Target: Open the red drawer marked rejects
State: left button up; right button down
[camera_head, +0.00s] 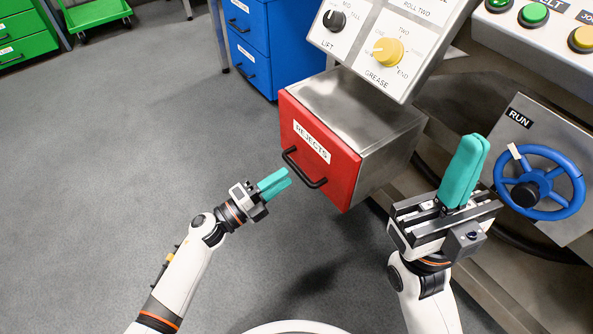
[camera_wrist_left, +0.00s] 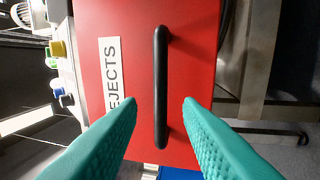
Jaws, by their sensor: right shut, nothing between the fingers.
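The red drawer front (camera_head: 322,150) marked REJECTS is flush against its steel housing (camera_head: 365,110), so the drawer stands shut. Its black bar handle (camera_head: 303,168) runs along the lower part of the front. My left gripper (camera_head: 287,181) is just in front of the handle, to its left in the head view. In the left wrist view the handle (camera_wrist_left: 161,88) lies between the two spread teal fingers (camera_wrist_left: 158,122), with a gap on each side. My right gripper (camera_head: 470,155) is shut and empty, pointing up to the right of the drawer.
A panel with a black knob and a yellow knob (camera_head: 388,52) hangs above the drawer housing. A blue handwheel (camera_head: 539,182) is close to the right of my right gripper. Blue drawers (camera_head: 250,45) and a green cart (camera_head: 97,14) stand behind. The grey floor at left is clear.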

aim_at(296, 167)
pick_arm(q)
jog(key=b+x, duration=0.1)
jog(key=x, duration=0.4)
jog(key=shift+w+d, duration=0.1)
grip_shut()
